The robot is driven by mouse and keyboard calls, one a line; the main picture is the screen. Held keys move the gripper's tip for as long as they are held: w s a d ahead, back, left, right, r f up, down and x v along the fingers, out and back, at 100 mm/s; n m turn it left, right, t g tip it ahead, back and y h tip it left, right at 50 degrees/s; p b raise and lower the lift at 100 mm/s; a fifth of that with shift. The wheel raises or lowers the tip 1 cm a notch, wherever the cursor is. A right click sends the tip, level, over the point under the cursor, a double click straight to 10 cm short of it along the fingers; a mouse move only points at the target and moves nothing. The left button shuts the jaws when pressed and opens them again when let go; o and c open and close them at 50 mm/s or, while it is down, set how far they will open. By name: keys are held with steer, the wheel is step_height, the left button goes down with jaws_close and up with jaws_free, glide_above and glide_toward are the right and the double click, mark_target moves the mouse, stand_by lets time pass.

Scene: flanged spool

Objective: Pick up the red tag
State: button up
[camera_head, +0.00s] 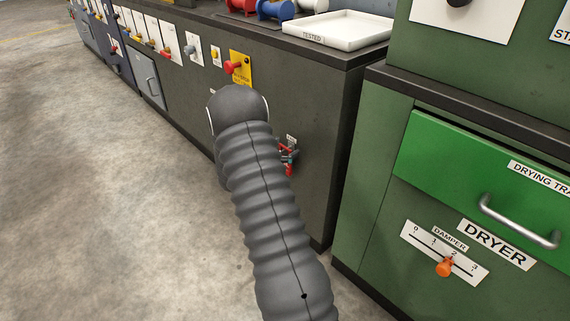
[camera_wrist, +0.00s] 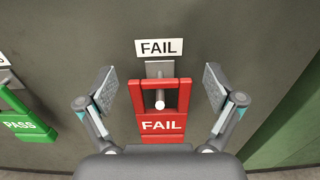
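The red tag (camera_wrist: 162,125) reads FAIL and hangs by its square opening on a metal peg (camera_wrist: 159,98) on the dark cabinet front. Another red strip shows just below its lettered part; I cannot tell if it is a second tag. My gripper (camera_wrist: 158,88) is open, with one finger on each side of the red tag and a gap on both sides. Its palm covers the bottom of the red area. In the head view my arm hides much of this spot; a bit of red (camera_head: 289,169) shows beside my gripper.
A white FAIL label (camera_wrist: 159,47) sits above the peg. A green PASS tag (camera_wrist: 24,118) hangs to the left. A green dryer cabinet (camera_head: 375,190) stands close on the right. A white TESTED tray (camera_head: 340,27) and spools (camera_head: 273,9) are on top.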

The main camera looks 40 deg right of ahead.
steer(key=c, duration=1.1)
